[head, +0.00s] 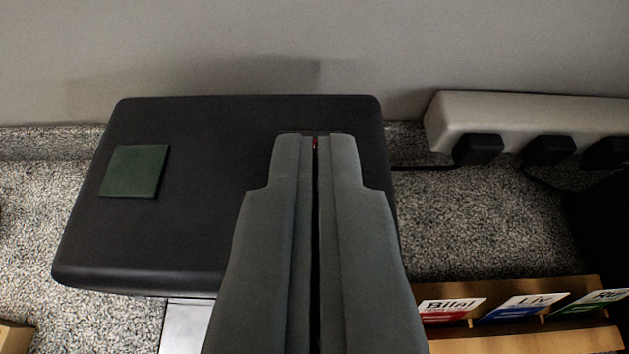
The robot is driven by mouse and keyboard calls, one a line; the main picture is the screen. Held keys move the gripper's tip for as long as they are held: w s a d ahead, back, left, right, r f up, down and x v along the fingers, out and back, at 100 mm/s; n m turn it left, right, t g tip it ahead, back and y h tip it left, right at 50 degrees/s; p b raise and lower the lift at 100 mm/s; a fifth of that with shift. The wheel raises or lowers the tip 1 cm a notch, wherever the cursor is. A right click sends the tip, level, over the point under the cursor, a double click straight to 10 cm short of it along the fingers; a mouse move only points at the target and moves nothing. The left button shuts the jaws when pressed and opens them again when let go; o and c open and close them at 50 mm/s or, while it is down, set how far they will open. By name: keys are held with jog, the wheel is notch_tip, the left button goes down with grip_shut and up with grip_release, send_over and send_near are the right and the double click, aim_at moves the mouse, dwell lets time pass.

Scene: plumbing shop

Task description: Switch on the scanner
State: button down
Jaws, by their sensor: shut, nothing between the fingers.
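A black box with rounded edges (215,215), which looks like the scanner, sits on the speckled counter against the wall. A dark green square (134,171) is on the left of its top. My gripper (314,138) is shut and empty, with its fingertips over the right part of the box's top, close to its back edge. A small red spot (315,143) shows in the narrow slit between the fingertips; most of whatever it belongs to is hidden. I cannot tell whether the fingertips touch the box.
A pale power strip (520,112) with several black plugs (478,149) stands at the back right, and a cable runs toward the box. A wooden holder (540,342) with labelled cards (523,307) is at the front right. Speckled counter (470,225) lies bare between them.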

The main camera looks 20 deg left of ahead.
jog(key=x, duration=0.4)
jog(key=shift+w+a+f, duration=0.1)
jog(key=shift+w+f, duration=0.05)
jog(key=shift+w, duration=0.2)
jog(key=f, duration=0.2)
jog(key=shift+s+f, duration=0.35)
jog(key=shift+f, duration=0.6)
jog(key=shift+s, duration=0.1)
jog(key=shift+s+f, duration=0.1)
jog(key=shift+f, duration=0.3)
jog(key=shift+r, duration=0.2)
jog(key=shift+r, duration=0.65)
